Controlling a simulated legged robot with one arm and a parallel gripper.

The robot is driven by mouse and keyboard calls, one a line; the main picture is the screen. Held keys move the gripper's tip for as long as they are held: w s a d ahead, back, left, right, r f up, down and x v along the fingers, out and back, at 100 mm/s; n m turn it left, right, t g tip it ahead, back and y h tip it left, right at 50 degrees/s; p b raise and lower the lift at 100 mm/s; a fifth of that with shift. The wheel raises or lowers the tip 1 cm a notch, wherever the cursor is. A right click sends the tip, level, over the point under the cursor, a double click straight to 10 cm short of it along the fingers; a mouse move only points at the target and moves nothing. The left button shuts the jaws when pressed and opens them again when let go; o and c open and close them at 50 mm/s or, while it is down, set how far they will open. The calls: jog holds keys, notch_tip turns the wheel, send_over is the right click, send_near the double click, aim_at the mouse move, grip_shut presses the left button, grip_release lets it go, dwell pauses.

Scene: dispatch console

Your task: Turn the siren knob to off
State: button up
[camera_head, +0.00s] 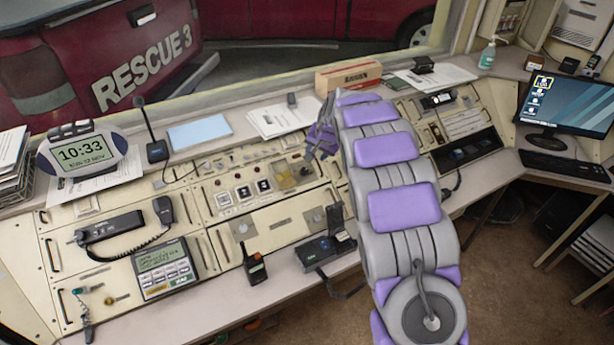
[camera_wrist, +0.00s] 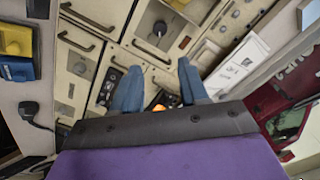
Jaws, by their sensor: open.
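My gripper (camera_head: 320,141) reaches over the back part of the cream console, with its fingers pointing down toward the panel. In the wrist view its two blue fingers (camera_wrist: 158,78) are spread apart with nothing held between them. A small orange piece (camera_wrist: 158,107) shows low between the fingers, partly hidden by the gripper's base. A yellowish knob-like part (camera_head: 286,178) sits on the panel just left of and below the gripper in the head view. A dark round knob (camera_wrist: 158,29) on a square plate lies beyond the fingertips. No siren label is readable, so I cannot tell which is the siren knob.
A desk microphone (camera_head: 156,150), a blue sheet (camera_head: 199,133) and papers (camera_head: 282,119) lie along the back ledge. A handheld radio (camera_head: 255,266) and a black charger (camera_head: 325,249) stand on the front edge. A monitor (camera_head: 566,104) is at the right.

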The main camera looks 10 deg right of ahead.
aim_at(305, 170)
jog(key=b+x, duration=0.3)
jog(key=x, duration=1.4)
jog(key=shift+a+f, duration=0.1)
jog(key=shift+a, duration=0.05)
